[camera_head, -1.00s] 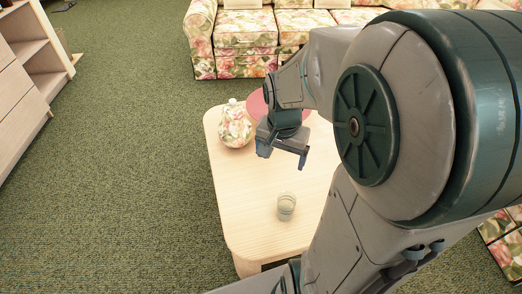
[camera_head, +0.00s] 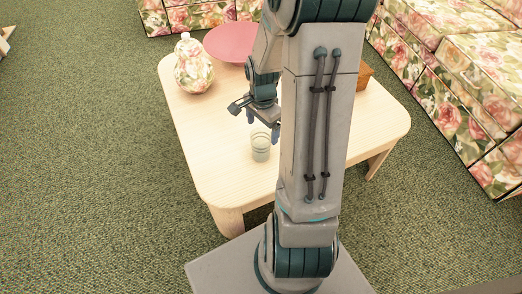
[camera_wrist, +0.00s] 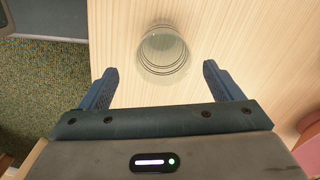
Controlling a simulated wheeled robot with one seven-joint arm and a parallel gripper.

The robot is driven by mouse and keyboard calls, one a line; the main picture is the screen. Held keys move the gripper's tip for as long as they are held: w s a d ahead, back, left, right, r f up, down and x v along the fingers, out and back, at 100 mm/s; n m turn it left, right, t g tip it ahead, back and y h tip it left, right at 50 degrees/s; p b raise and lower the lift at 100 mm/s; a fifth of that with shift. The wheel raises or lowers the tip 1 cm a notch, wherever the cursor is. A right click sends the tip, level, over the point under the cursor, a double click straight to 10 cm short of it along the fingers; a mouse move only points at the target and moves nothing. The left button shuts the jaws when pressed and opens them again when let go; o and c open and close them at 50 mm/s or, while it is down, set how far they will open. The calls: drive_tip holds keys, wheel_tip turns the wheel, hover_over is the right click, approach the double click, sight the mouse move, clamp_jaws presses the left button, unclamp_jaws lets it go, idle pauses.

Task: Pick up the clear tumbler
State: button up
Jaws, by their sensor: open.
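The clear tumbler (camera_head: 261,147) stands upright on the light wooden table (camera_head: 225,180), near its front edge in the head view. In the wrist view the tumbler (camera_wrist: 164,50) shows from above, beyond the fingertips and roughly centred between them. My gripper (camera_head: 262,119) is above and just behind the tumbler in the head view. My gripper (camera_wrist: 157,82) is open and empty, with its two blue fingers spread wider than the glass. I see no contact between fingers and tumbler.
A floral jar (camera_head: 193,66) and a pink round plate (camera_head: 232,42) stand at the back left of the table. A brown box (camera_head: 363,76) is partly hidden behind my arm. Floral sofas (camera_head: 455,80) stand right and behind.

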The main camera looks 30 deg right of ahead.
sight(261, 141)
drive_tip(key=f+b, duration=0.1)
drive_tip(key=f, duration=0.2)
drive_tip(key=f+b, duration=0.2)
drive_tip(key=f, duration=0.2)
drive_tip(key=shift+w+a+f, duration=0.1)
drive_tip(key=shift+w+f, duration=0.1)
drive_tip(key=shift+f, duration=0.1)
drive_tip(key=shift+r, duration=0.1)
drive_tip(key=c, duration=1.2)
